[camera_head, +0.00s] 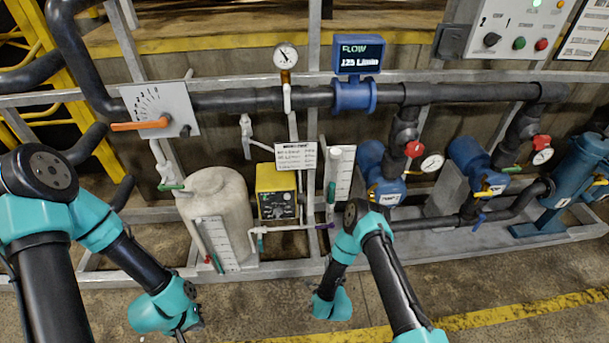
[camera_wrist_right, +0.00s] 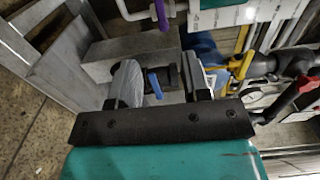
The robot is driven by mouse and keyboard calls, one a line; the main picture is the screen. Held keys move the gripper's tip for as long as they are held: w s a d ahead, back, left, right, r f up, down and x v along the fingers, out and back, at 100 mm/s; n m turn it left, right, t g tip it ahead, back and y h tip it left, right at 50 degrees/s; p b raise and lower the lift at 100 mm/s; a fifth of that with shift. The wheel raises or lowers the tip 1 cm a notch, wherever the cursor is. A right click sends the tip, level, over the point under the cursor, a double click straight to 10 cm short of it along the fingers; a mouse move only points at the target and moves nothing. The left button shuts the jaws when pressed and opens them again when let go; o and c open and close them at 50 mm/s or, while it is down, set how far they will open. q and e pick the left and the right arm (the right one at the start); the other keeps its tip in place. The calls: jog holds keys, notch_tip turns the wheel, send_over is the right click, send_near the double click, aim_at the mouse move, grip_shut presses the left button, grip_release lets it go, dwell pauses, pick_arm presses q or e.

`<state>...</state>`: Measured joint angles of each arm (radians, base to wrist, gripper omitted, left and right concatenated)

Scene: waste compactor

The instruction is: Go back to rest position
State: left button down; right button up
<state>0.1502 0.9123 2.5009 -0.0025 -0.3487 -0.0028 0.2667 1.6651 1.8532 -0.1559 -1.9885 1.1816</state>
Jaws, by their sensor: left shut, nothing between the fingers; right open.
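My left arm comes in from the left in the head view. My left gripper (camera_head: 183,334) is at the bottom edge, pointing down in front of the frame and left of centre. Only a small dark part of it shows there, and it is shut and empty. My right arm reaches in from the bottom, right of centre, in front of the pipe frame. Its fingers are hidden in the head view. In the right wrist view, my right gripper (camera_wrist_right: 162,78) is open, with its two grey fingers apart. A small blue lever (camera_wrist_right: 155,84) shows beyond the gap, not visibly gripped.
A metal frame (camera_head: 275,268) carries a white tank (camera_head: 215,195), a yellow pump box (camera_head: 276,192), an orange-handled valve (camera_head: 142,125), a blue flow meter (camera_head: 359,60) and blue pumps (camera_head: 470,160). A control panel (camera_head: 517,30) is top right. The floor (camera_head: 500,290) in front is clear.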

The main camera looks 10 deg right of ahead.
jog(key=s+a+r+n+g+y, duration=0.1)
jog(key=s+r+n+g+y, duration=0.5)
jog(key=s+r+n+g, duration=1)
jog(key=shift+s+r+n+g+y, duration=0.15)
jog(key=shift+s+n+g+y, duration=0.25)
jog(key=shift+s+n, duration=0.65)
jog(key=shift+s, duration=0.15)
